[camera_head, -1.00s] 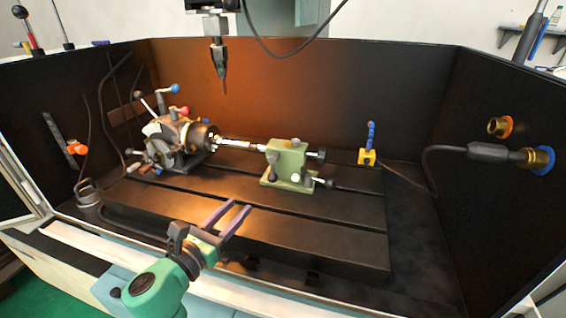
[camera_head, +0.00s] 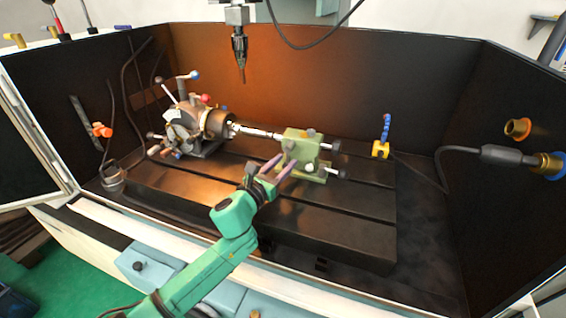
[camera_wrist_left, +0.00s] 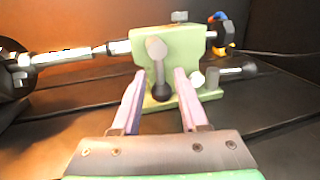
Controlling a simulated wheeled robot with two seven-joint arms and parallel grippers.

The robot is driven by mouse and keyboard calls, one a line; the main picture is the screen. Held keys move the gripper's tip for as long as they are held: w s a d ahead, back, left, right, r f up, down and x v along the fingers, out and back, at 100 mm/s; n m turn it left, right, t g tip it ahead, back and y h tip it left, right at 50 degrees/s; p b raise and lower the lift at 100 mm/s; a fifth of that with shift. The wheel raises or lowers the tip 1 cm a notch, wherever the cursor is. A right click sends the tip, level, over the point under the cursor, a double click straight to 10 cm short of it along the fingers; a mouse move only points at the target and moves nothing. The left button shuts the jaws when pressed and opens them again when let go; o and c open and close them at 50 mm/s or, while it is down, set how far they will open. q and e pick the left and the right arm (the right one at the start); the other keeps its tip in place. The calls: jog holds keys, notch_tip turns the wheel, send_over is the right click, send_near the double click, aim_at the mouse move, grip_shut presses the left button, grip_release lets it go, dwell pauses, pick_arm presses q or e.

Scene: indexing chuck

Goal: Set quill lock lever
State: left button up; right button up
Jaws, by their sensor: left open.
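The green tailstock (camera_head: 301,149) stands on the slotted table and also fills the middle of the left wrist view (camera_wrist_left: 187,48). On its near face a grey lever (camera_wrist_left: 157,62) with a black ball knob (camera_wrist_left: 161,91) hangs roughly straight down. A second lever with a black knob (camera_wrist_left: 249,69) points right from the tailstock's lower right side. My left gripper (camera_head: 279,164) is open in front of the tailstock. In the left wrist view its fingers (camera_wrist_left: 159,74) lie on either side of the hanging lever, with visible gaps. My right gripper is out of view.
The indexing head with its chuck (camera_head: 215,123) is left of the tailstock, with a bright shaft (camera_head: 258,132) between them. A vertical tool (camera_head: 240,52) hangs above. A yellow-based blue hose (camera_head: 381,150) stands right. The table front (camera_head: 190,188) is clear.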

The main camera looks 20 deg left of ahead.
pick_arm(q)
grip_shut()
dwell(1.4)
